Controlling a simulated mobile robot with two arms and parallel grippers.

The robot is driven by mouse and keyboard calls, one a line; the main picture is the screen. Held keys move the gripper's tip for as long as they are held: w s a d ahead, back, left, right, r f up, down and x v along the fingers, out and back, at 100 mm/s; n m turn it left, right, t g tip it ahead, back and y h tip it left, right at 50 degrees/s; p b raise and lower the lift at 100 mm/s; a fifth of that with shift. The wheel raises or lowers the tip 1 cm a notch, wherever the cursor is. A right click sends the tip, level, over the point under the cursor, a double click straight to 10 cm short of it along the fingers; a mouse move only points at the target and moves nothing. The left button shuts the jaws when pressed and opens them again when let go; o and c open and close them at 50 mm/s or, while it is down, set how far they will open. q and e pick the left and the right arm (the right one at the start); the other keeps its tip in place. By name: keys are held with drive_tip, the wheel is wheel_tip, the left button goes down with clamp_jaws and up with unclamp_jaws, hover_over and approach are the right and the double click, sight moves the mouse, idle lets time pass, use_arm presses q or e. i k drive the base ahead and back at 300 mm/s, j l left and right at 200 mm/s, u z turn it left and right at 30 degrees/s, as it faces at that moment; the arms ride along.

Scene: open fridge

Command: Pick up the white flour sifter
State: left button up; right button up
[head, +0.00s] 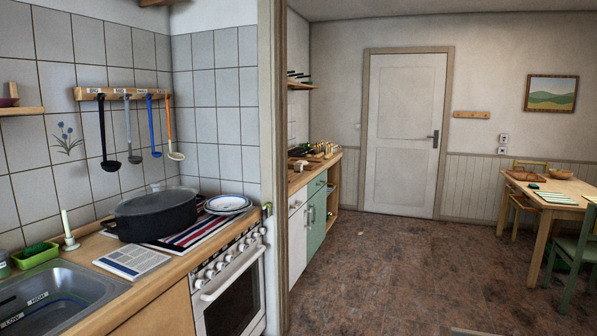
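I cannot make out a white flour sifter anywhere in the head view. Neither of my grippers shows in this view. On the far counter (322,172) beyond the wall edge stand several small items, too small to tell apart.
A sink (60,290) fills the lower left corner, with a green tray (36,256) behind it. A wall edge (272,160) parts the near kitchen from the room. Brown floor (400,265) is open towards a closed white door (402,135). A wooden table (545,208) stands right.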

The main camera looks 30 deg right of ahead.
sight(297, 167)
drive_tip(key=i+l+z, duration=0.4)
drive_tip(key=l, duration=0.2)
drive_tip(key=i+l+z, duration=1)
drive_tip(key=i+z, duration=0.25)
drive_tip(key=i, duration=1.1)
drive_tip(key=i+l, duration=0.15)
drive_tip(key=i, duration=0.95)
drive_tip(key=i+u, duration=0.35)
drive_tip(key=i, duration=0.15)
drive_tip(key=i+u, duration=0.3)
drive_tip(key=i, duration=0.2)
drive_tip(key=i+l+u, duration=0.35)
drive_tip(key=i, duration=0.15)
drive_tip(key=j, duration=0.1)
